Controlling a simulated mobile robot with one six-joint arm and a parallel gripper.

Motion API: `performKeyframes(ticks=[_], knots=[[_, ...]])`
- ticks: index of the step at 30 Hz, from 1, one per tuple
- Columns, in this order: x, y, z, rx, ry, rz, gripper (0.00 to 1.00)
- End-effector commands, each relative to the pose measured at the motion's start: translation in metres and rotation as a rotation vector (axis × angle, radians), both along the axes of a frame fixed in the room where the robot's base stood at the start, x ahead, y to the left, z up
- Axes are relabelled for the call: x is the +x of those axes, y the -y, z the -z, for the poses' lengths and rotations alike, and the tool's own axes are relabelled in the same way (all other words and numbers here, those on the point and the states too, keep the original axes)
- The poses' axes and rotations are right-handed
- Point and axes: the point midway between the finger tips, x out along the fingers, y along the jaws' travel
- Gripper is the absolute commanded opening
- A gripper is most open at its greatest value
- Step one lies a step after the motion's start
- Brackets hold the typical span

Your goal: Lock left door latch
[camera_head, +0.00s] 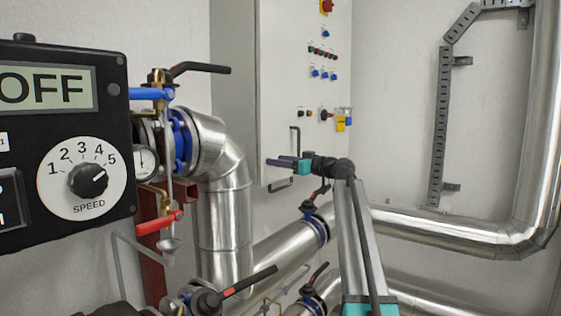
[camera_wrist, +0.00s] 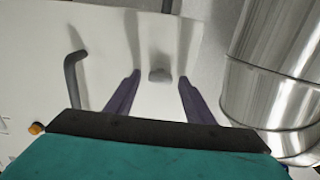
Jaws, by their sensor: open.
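A small grey latch knob (camera_wrist: 160,75) stands out from the pale cabinet door in the wrist view. My gripper (camera_wrist: 158,82) is open, with one purple finger on each side of the knob. A gap shows between each finger and the knob, and nothing is held. In the head view my gripper (camera_head: 277,162) is at the lower left part of the cabinet (camera_head: 275,80), pointing left. There the knob cannot be made out behind the fingers. A dark bar handle (camera_wrist: 72,78) is left of the fingers in the wrist view; it seems to be the upright handle (camera_head: 295,141) above my gripper.
A large silver pipe (camera_wrist: 265,90) is close on the right in the wrist view. In the head view, pipes with valves (camera_head: 310,225) run below the cabinet. A black speed panel (camera_head: 65,140) is at the left. Buttons (camera_head: 322,72) sit higher on the cabinet.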

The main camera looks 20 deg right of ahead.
Motion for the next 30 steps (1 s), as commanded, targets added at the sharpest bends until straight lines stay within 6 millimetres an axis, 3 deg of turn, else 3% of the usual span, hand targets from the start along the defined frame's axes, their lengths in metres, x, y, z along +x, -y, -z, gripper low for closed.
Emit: performKeyframes(ticks=[6,14,30], knots=[[-0.0001,0.0003,0.0002,0.0,0.0,0.0,0.48],[-0.0004,0.0007,0.0002,0.0,0.0,0.0,0.07],[-0.0001,0.0019,0.0016,0.092,-0.057,0.0,0.07]])
